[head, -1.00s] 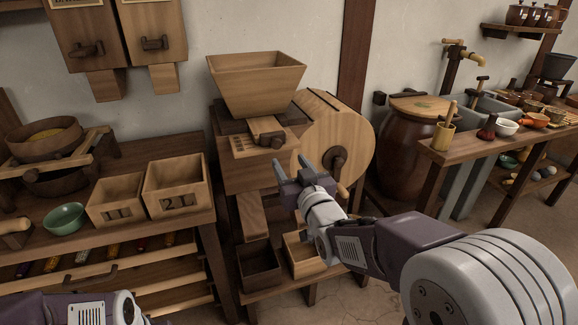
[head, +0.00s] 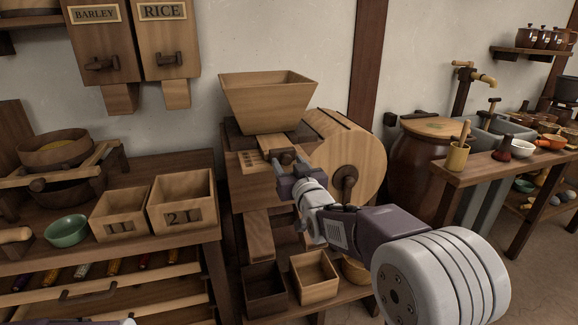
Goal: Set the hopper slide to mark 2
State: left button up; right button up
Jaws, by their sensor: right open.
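The wooden hopper (head: 267,103) sits on top of the mill at the centre. Under it, the pale hopper slide (head: 272,143) sticks out toward me over a plate with a row of dark marks (head: 250,160). The slide's dark knob is mostly hidden behind my right gripper, and I cannot read which mark the slide stands at. My right gripper (head: 283,163) is open, its fingers at the front end of the slide. I cannot tell whether they touch the knob. My left gripper is not in view; only a bit of my left arm shows at the bottom left.
The round mill drum (head: 345,150) with its dark crank hub (head: 346,181) is just right of my right gripper. Two open boxes, one dark (head: 264,285) and one light (head: 314,278), stand below. Numbered boxes (head: 182,202) and a green bowl (head: 66,231) are on the left bench.

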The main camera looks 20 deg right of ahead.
grip_shut()
dwell(1.3)
